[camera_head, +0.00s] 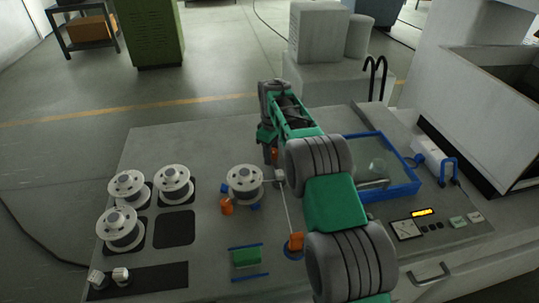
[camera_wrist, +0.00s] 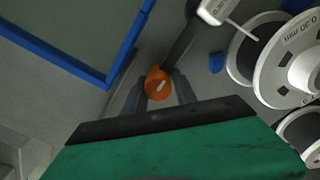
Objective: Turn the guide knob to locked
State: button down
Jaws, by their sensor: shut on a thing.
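An orange knob (camera_wrist: 157,84) with a white pointer mark sits between the two fingers of my gripper (camera_wrist: 159,92) in the wrist view. The gripper is shut on it, and the pointer lies at a slant. In the head view my gripper (camera_head: 269,148) reaches down at the back of the grey bench, and only a sliver of the orange knob (camera_head: 275,153) shows beside it. The rest is hidden by my arm. A dark bar (camera_wrist: 185,42) runs from the knob to a white block (camera_wrist: 217,9). I cannot read any lock marking.
A white spool (camera_head: 245,180) stands just left of my arm, with an orange piece (camera_head: 227,206) before it. Another orange knob (camera_head: 296,242) is near the front. A blue-framed tray (camera_head: 405,190) lies right of the arm. Several spools stand at left.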

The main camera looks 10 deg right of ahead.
jog(key=shift+s+d+f, duration=0.2)
jog(key=shift+d, duration=0.15)
jog(key=c, duration=1.1)
grip_release()
jog(key=shift+d, duration=0.15)
jog(key=shift+o, duration=0.2)
jog(key=shift+r, duration=0.1)
jog(key=shift+a+r, duration=0.15)
jog(key=shift+a, duration=0.1)
jog(key=shift+w+r, duration=0.1)
jog(key=shift+r, duration=0.15)
notch_tip(320, 180, up, 7)
jog(key=shift+r+b, duration=0.1)
jog(key=shift+b, duration=0.45)
